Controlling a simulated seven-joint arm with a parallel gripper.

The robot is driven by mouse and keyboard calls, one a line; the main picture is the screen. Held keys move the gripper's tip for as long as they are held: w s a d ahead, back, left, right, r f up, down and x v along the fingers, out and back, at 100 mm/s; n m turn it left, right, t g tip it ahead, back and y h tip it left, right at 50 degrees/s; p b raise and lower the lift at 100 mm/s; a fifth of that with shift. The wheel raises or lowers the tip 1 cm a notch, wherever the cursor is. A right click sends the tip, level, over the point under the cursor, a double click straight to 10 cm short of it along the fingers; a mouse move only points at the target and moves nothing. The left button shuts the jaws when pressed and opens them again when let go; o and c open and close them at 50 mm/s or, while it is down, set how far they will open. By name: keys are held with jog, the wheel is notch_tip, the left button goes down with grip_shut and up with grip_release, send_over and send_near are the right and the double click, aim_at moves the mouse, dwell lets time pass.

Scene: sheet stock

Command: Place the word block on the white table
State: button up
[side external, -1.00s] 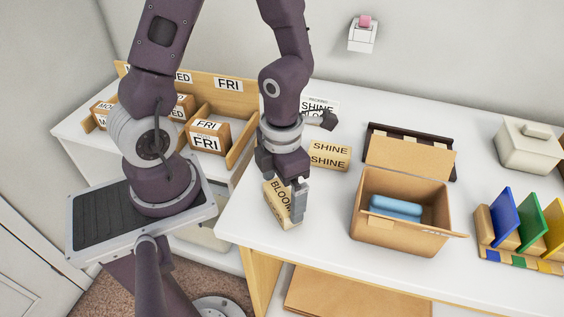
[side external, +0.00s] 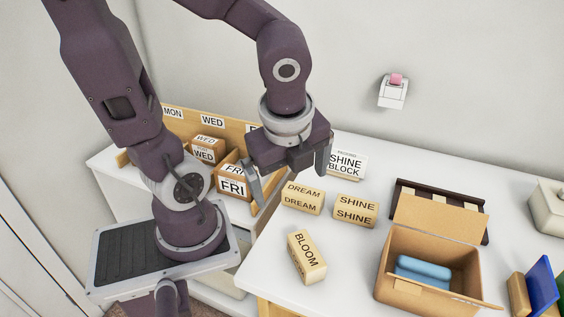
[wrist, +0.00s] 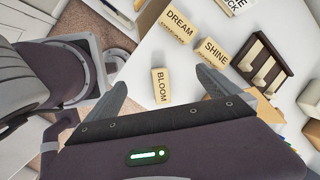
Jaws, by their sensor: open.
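Three tan word blocks rest on the white table (side external: 345,255). The BLOOM block (side external: 306,257) is near the table's front left, set at an angle; it also shows in the wrist view (wrist: 162,86). The DREAM block (side external: 302,198) and the SHINE block (side external: 355,210) are side by side behind it. A white card (side external: 347,163) reading "SHINE BLOCK" stands behind the blocks, partly hidden by my finger. My gripper (side external: 288,178) is open and empty, raised above the table's left part. In the wrist view BLOOM appears beyond and between the fingertips, apart from them.
An open cardboard box (side external: 428,278) with a blue item (side external: 424,271) inside stands to the right. A dark rack (side external: 410,190) is behind it. A wooden divider tray (side external: 236,135) with day-labelled boxes is at the left. The table around BLOOM is clear.

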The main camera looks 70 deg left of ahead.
jog(key=s+r+n+t+h, duration=0.1)
jog(key=r+n+t, duration=0.1)
jog(key=n, duration=0.6)
jog(key=s+d+r+n+t+h, duration=0.1)
jog(key=s+r+n+h, duration=0.1)
jog(key=r+n, duration=0.3)
jog(key=n, duration=0.3)
jog(key=shift+s+n+t, duration=0.2)
jog(key=shift+n+t, duration=0.1)
jog(key=shift+t, duration=0.1)
